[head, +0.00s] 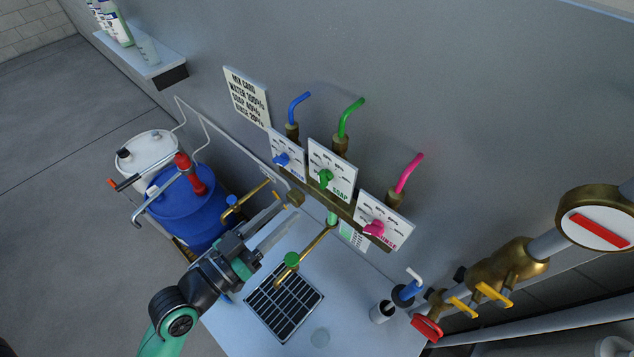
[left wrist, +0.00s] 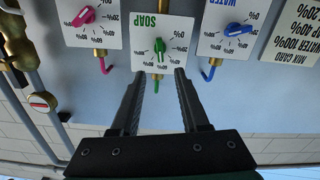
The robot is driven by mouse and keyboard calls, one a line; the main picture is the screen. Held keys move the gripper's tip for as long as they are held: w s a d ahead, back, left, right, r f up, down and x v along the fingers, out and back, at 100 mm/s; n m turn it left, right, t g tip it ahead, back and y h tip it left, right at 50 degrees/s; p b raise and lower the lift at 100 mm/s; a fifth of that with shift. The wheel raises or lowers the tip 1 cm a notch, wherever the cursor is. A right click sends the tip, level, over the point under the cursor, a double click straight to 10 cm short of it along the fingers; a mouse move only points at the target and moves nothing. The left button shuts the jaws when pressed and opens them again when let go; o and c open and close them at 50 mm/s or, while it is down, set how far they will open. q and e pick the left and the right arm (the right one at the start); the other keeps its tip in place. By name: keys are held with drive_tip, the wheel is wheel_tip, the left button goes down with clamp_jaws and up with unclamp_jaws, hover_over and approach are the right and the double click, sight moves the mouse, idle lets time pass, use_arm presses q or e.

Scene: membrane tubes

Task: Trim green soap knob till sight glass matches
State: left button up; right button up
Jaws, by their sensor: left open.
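The green soap knob (head: 325,177) sits on the white SOAP dial plate (head: 343,163) on the wall, between the blue water knob (head: 281,159) and the pink rinse knob (head: 374,228). In the left wrist view the green knob (left wrist: 160,46) lies just beyond the fingertips, centred between them. My left gripper (head: 284,220) is open and empty, below and left of the dials; its two fingers also show in the left wrist view (left wrist: 160,74). Green shows in a short vertical piece (head: 332,217) under the soap plate; I cannot tell whether it is the sight glass. My right gripper is not in view.
A mix card (head: 246,97) hangs left of the dials and reads soap 40%. A blue drum (head: 188,212) stands left, brass piping (head: 508,262) right.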

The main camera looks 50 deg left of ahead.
sight(319, 180)
use_arm(q)
drive_tip(key=w, duration=0.7)
drive_tip(key=w+a+p, duration=0.1)
drive_tip(key=w, duration=0.2)
drive_tip(key=shift+w, duration=0.3)
drive_tip(key=shift+a+r, duration=0.1)
clamp_jaws()
